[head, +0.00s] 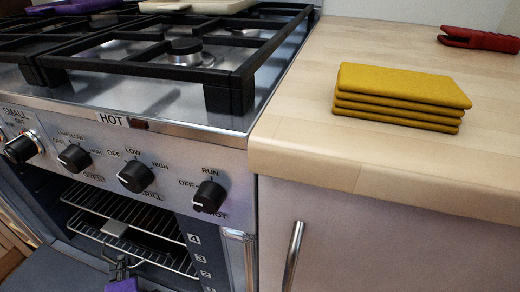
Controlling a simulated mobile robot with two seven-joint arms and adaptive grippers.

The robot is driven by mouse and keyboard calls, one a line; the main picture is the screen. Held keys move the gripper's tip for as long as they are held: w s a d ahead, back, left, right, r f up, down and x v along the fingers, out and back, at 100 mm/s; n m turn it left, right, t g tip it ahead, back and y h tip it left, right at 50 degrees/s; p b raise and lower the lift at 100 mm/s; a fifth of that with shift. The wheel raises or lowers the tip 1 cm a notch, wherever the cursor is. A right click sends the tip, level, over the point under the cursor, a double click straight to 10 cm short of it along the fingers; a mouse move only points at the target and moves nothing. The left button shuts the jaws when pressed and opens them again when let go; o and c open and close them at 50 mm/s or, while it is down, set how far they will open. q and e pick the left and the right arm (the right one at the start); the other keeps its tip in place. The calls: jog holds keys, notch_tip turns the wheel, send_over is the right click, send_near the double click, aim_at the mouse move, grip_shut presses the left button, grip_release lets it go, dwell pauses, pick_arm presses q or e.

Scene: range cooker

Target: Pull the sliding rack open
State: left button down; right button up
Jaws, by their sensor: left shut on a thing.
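The oven compartment below the knobs is open, with two wire racks inside. The upper rack (130,211) sits back in the compartment. The lower sliding rack (155,256) lies beneath it, and its front edge is at my left gripper (121,262). My left gripper comes in at the bottom edge of the picture and is shut on the rack's front edge; the small dark fingers hide the exact contact. A small grey block (115,228) shows at the lower rack, just beyond the fingers. My right gripper is out of view.
The opened oven door (60,272) lies at the lower left. Control knobs (136,176) stick out above the opening. A cabinet with a vertical handle (293,256) is to the right. Folded yellow cloths (400,95) and a red item (480,39) lie on the wooden counter.

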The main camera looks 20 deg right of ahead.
pick_arm(q)
jog(key=s+a, duration=0.4)
jog(key=s, duration=0.2)
jog(key=s+a, duration=0.5)
jog(key=s, duration=0.1)
jog(key=s+a, duration=0.5)
jog(key=s, duration=0.1)
jog(key=shift+a+r, duration=0.1)
jog(key=shift+a, duration=0.05)
jog(key=shift+s+a, duration=0.25)
jog(key=shift+s, duration=0.15)
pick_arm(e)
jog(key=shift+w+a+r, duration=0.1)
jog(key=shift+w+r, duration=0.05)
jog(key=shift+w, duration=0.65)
